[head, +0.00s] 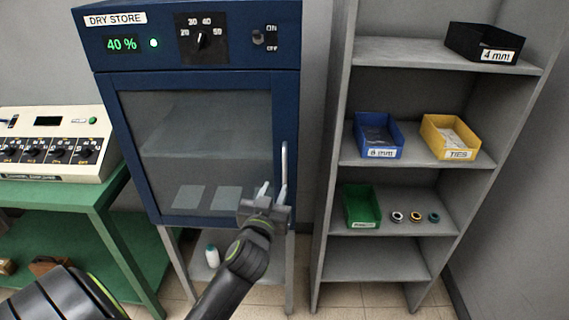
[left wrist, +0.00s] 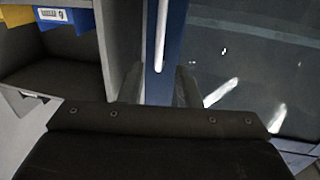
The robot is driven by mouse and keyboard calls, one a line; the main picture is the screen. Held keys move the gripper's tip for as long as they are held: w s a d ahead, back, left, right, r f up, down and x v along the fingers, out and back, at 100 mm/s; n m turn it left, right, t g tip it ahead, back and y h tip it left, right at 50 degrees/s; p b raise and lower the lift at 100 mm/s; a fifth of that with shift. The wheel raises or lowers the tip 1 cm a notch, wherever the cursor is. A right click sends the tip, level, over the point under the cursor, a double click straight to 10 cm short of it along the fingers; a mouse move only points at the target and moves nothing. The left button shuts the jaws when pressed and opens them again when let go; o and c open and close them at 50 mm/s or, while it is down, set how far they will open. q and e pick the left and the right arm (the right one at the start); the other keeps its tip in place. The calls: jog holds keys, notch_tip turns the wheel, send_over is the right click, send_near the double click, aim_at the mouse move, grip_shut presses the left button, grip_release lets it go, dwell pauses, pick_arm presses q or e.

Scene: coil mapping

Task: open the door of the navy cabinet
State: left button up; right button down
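The navy cabinet (head: 200,85) stands left of centre in the head view, labelled DRY STORE. Its door, with a navy frame (head: 133,150) and a dark glass pane (head: 205,135), looks closed. A pale vertical bar handle (head: 284,160) is on the door's right side. My left gripper (head: 272,192) is open at the handle's lower end. In the left wrist view the handle (left wrist: 161,35) lines up with the gap between the two fingers of my left gripper (left wrist: 159,85). Whether a finger touches it, I cannot tell. My right gripper is not in view.
A grey shelf unit (head: 393,159) stands close on the right, with a blue bin (head: 378,135), yellow bin (head: 449,137), green bin (head: 360,206) and black bin (head: 484,43). A green bench (head: 70,192) with a cream instrument (head: 55,145) is on the left. A white bottle (head: 212,256) stands under the cabinet.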

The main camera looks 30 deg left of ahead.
aim_at(284, 167)
pick_arm(q)
jog(key=p+x, duration=0.1)
jog(key=x, duration=1)
jog(key=shift+f, duration=0.1)
grip_shut()
